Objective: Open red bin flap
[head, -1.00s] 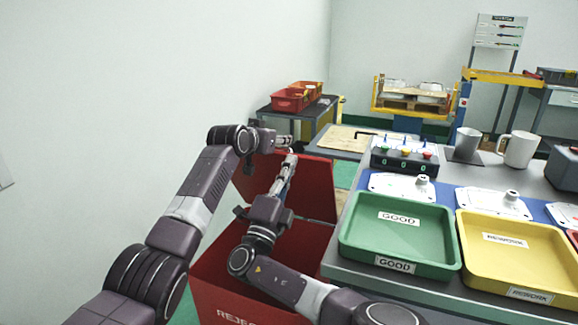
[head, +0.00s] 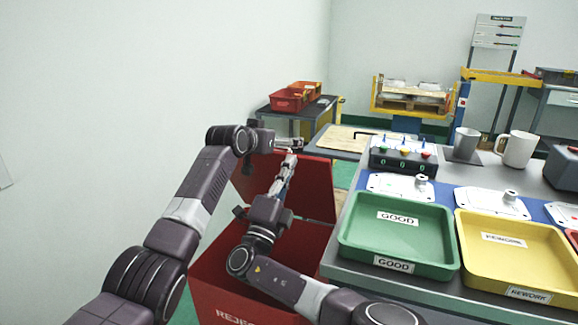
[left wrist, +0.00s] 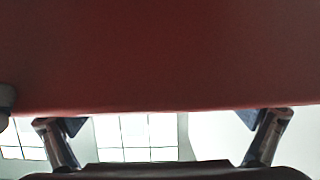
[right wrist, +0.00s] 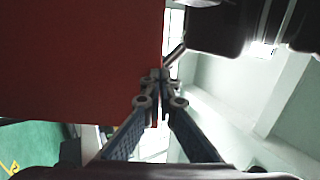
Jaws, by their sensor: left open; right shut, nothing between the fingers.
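The red bin (head: 222,297) stands at the lower middle of the head view, its front label partly cut off. Its red flap (head: 319,187) stands raised at the far side, and the bin's inside shows below it. My left gripper (head: 297,144) is open at the flap's upper edge. In the left wrist view the flap (left wrist: 160,55) fills the top, with the spread fingertips (left wrist: 160,120) at its edge. My right gripper (head: 291,158) is shut and empty close to the flap; the right wrist view shows its closed fingertips (right wrist: 157,78) beside the red panel (right wrist: 75,60). Contact is unclear.
The grey workbench right of the bin holds a green tray (head: 350,246), a yellow tray (head: 520,270), a control box (head: 403,158) and a white mug (head: 517,149). A side table (head: 292,113) with red bins stands behind. A bare wall is on the left.

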